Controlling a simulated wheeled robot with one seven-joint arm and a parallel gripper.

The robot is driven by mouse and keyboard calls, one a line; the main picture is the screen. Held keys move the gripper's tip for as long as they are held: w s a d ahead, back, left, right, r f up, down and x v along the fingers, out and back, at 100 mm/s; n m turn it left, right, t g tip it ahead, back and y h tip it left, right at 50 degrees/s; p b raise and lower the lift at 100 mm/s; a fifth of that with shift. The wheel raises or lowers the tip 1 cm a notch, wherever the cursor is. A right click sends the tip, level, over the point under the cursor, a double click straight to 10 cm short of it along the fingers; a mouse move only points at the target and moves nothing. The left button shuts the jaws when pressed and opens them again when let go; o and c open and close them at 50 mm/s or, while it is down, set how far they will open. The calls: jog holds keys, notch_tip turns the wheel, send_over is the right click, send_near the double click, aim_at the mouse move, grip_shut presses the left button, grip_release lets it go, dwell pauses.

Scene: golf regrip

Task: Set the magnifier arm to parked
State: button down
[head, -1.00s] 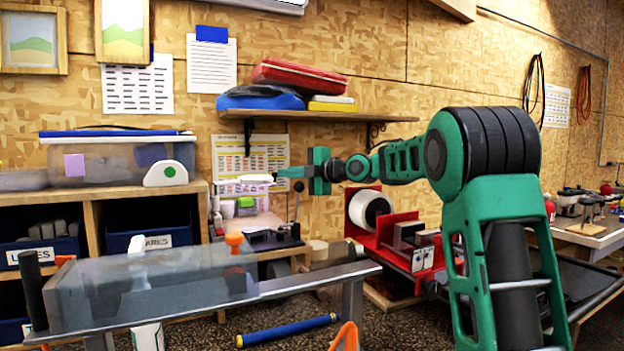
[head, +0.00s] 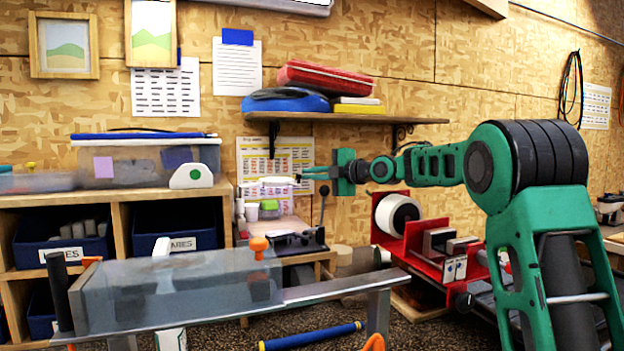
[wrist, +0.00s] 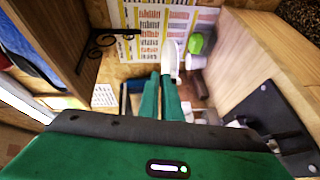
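A white oval piece (head: 276,181), which looks like the magnifier head, shows just left of my fingertips in the head view. It also shows ahead of the fingers in the wrist view (wrist: 170,60). Its supporting arm and joint cannot be made out. My gripper (head: 308,173) reaches left above the small bench. Its two green fingers (wrist: 161,80) are slightly apart, with a narrow gap and nothing clearly held between them. The fingertips are close to the white piece; whether they touch it I cannot tell.
A wall shelf (head: 340,117) with cases runs above my gripper. A green-topped cup (head: 269,208) and an upright black-knobbed lever (head: 323,205) stand on the small bench. A red machine (head: 430,235) is at right. A clear tank (head: 180,290) stands in front.

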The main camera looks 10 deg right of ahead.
jog(key=s+a+r, duration=0.6)
jog(key=a+r, duration=0.4)
jog(key=shift+r, duration=0.4)
